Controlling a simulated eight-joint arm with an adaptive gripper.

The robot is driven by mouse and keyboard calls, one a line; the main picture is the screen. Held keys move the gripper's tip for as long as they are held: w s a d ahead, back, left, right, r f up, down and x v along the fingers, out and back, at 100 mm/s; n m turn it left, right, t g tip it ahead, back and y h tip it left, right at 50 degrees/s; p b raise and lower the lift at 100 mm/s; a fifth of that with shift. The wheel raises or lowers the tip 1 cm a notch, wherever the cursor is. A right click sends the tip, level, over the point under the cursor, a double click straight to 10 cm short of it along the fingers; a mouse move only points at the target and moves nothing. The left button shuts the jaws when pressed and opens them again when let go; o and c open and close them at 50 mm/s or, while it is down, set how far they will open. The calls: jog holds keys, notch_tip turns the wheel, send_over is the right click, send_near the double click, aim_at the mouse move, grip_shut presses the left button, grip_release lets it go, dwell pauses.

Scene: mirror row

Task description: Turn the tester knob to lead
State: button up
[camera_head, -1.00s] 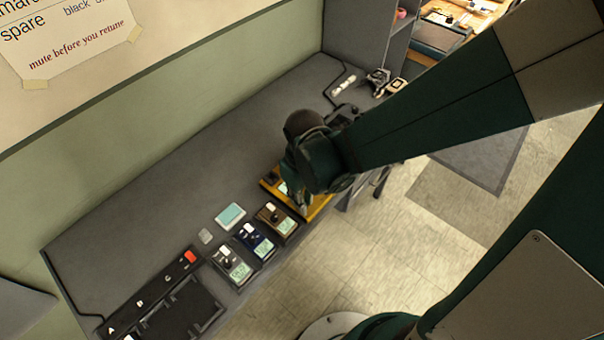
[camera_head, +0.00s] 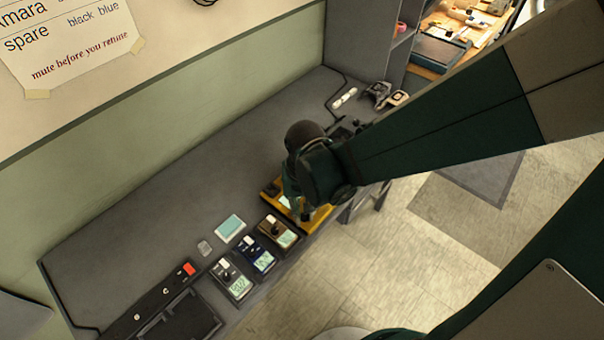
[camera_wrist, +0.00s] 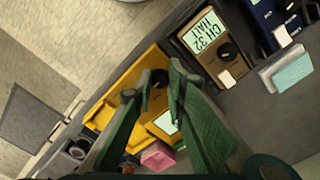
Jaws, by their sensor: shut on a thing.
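The yellow tester (camera_head: 313,225) lies on the grey bench, at the right end of a row of small boxes and partly hidden under my gripper (camera_head: 304,212). In the wrist view the yellow tester (camera_wrist: 112,97) shows with a small pale screen (camera_wrist: 165,122) and a dark knob (camera_wrist: 159,77). My gripper (camera_wrist: 160,74) also shows there, its green fingers on either side of the dark knob and shut on it. Which marking the knob points at is hidden or too small to read.
Left of the tester stand a brown box (camera_head: 274,225) reading "CH 32 HALT" in the wrist view, a blue box (camera_head: 256,254) and a dark grey box (camera_head: 231,279). A light blue block (camera_head: 229,228) lies behind them.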

aim_at(305, 215)
dwell(0.3)
jog(key=o, duration=0.9)
jog(key=shift+r, duration=0.1)
jog(key=shift+r, duration=5.9)
